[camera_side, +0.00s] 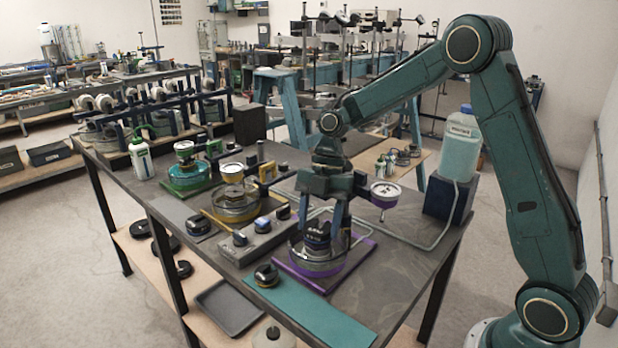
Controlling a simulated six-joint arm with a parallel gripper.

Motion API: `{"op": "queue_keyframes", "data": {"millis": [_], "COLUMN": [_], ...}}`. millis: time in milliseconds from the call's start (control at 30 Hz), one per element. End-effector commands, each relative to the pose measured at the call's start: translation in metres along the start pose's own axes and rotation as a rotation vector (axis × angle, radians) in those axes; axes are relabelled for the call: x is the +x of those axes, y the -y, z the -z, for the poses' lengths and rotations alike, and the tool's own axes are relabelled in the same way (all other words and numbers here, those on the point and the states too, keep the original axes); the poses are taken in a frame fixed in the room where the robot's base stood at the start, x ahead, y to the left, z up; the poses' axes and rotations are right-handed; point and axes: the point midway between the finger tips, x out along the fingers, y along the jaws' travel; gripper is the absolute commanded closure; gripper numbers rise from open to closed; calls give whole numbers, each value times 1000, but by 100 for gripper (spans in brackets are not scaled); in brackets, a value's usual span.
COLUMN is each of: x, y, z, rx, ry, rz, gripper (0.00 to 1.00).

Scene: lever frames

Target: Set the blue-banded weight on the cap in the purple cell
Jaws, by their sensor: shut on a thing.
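My gripper (320,232) points down over the purple cell (316,268) at the front right of the bench. It is shut on a dark weight (318,238) with what looks like a blue band. The weight is upright between the fingers, low over the middle of the purple cell. The cap in that cell is mostly hidden under the weight and fingers. I cannot tell whether the weight touches the cap. The cell stands on a purple-edged base (312,284), with a round dial (385,194) on its right.
A yellow cell (236,208) and a green cell (188,178) stand to the left. A grey block (255,238) holds several dark knobs or weights. Another dark weight (266,275) stands by the teal mat (318,318). A bottle (461,145) stands on a dark block at right.

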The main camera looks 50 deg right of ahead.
Motion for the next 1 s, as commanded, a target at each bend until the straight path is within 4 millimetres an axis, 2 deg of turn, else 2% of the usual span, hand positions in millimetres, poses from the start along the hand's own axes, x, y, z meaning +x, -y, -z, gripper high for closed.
{"op": "queue_keyframes", "data": {"millis": [133, 167, 267, 667, 867, 1000], "x": [-1, -1, -1, -2, -14, -31], "y": [0, 0, 0, 0, -1, -1], "z": [0, 0, 0, 0, 0, -1], "rx": [-1, -1, -1, 0, 0, 0], "ry": [1, 1, 1, 0, 0, 2], "rz": [-1, -2, -1, 0, -3, -4], "gripper": [85, 42, 22, 20, 20, 20]}}
